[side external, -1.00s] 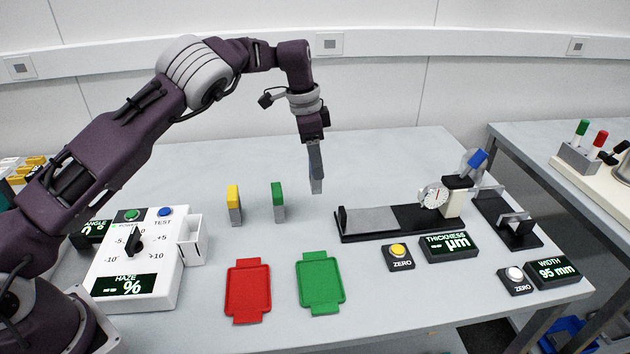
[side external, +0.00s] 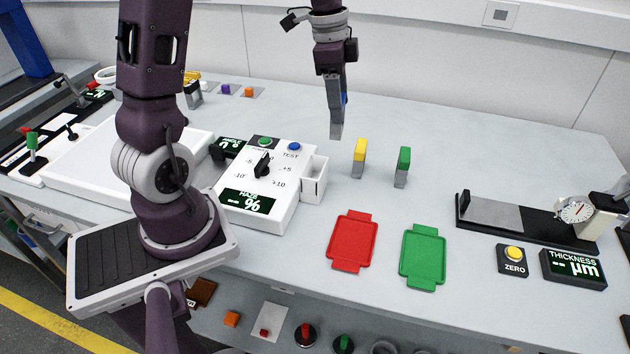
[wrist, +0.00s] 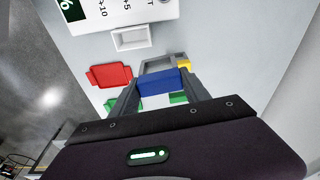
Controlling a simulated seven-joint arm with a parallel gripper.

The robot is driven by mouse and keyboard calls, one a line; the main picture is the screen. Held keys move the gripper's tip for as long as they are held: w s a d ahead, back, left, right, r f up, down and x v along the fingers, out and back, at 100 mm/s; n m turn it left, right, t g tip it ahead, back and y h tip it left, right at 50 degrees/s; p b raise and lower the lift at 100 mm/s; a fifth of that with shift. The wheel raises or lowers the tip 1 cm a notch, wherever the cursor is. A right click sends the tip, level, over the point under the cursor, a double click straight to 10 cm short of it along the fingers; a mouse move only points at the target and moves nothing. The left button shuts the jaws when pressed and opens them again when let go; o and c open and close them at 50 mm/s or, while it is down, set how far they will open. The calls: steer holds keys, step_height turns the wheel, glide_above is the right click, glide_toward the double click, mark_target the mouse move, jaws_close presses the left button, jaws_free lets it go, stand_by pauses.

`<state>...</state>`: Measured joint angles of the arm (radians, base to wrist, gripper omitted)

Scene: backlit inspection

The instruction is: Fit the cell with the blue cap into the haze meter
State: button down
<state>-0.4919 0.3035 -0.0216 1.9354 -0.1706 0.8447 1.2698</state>
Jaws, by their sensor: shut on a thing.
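My gripper (side external: 337,105) is shut on the cell with the blue cap and holds it in the air above the bench. The blue cap (wrist: 158,80) shows between the fingers in the wrist view; the fingers hide most of the cell in the side view. The white haze meter (side external: 234,222) stands left of and below my gripper in the side view, with its dark readout and knob. An open white holder (side external: 315,181) is on its right side; it also shows in the wrist view (wrist: 132,38), ahead of the blue cap. The cell is apart from the holder.
A yellow-capped cell (side external: 359,152) and a green-capped cell (side external: 403,160) stand upright on the bench, right of the holder. A red tray (side external: 352,241) and a green tray (side external: 423,256) lie in front. The thickness gauge (side external: 575,212) is at the right.

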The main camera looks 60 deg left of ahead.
steer(key=s+d+m, duration=0.1)
steer(key=s, duration=0.5)
step_height(320, 180, down, 10)
steer(key=shift+d+f, duration=0.1)
steer(key=shift+f, duration=0.1)
steer(key=shift+f, duration=0.15)
steer(key=c, duration=0.5)
jaws_free()
